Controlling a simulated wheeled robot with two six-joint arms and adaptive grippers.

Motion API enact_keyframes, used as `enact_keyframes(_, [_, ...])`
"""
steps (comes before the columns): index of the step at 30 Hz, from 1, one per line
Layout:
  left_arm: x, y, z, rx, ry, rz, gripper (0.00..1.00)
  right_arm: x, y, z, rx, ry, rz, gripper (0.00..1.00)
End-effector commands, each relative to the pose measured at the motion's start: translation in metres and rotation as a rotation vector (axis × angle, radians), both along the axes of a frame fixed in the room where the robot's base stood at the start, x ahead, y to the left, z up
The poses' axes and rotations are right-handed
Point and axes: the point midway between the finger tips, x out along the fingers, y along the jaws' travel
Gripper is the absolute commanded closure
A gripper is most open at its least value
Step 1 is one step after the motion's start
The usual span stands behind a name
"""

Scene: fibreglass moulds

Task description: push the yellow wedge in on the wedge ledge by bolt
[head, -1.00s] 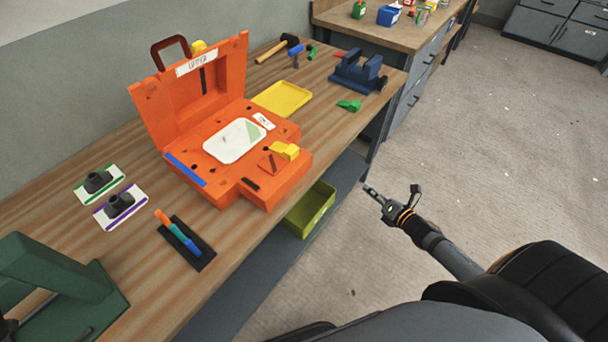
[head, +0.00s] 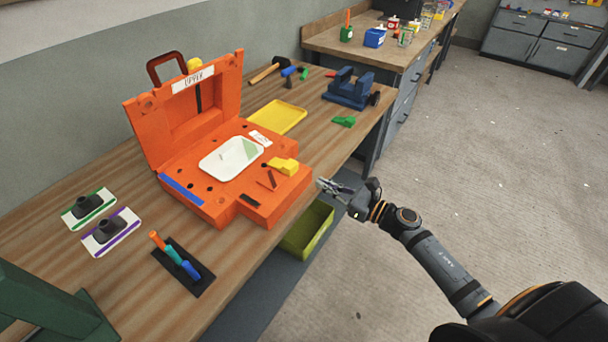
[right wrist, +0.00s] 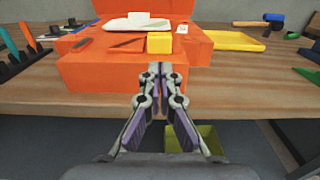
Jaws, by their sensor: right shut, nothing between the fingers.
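The yellow wedge (head: 283,166) sits on the right part of the orange mould's lower half (head: 262,206), near its front right corner. It also shows in the right wrist view (right wrist: 159,43), straight beyond my fingertips. A bolt by the wedge ledge is not clear at this size. My right gripper (head: 322,184) is shut and empty, in front of the bench edge and to the right of the wedge, apart from it. In the right wrist view the fingertips (right wrist: 155,68) meet just in front of the orange mould. My left gripper is not in view.
The mould's upper half (head: 190,105) stands upright behind. A yellow tray (head: 278,117), a green wedge (head: 344,121) and a blue vise (head: 350,90) lie farther along the bench. A green-yellow bin (head: 308,228) sits on the shelf below. The floor at right is clear.

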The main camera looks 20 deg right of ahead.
Motion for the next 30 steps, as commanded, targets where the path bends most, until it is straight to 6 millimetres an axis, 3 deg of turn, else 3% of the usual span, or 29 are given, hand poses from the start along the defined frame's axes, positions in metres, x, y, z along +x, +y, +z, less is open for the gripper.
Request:
enact_keyframes(2, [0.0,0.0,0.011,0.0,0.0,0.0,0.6,0.014,0.01,0.008,0.008,-0.004,-0.004,1.0])
enact_keyframes(9, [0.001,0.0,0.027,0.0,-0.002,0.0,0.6,0.046,0.036,0.005,0.004,0.001,0.0,1.0])
enact_keyframes(26, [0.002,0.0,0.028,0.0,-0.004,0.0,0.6,0.058,0.046,0.0,-0.001,0.001,0.001,1.0])
enact_keyframes(30, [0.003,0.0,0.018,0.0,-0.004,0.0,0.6,0.077,0.06,-0.002,0.002,-0.003,0.001,1.0])
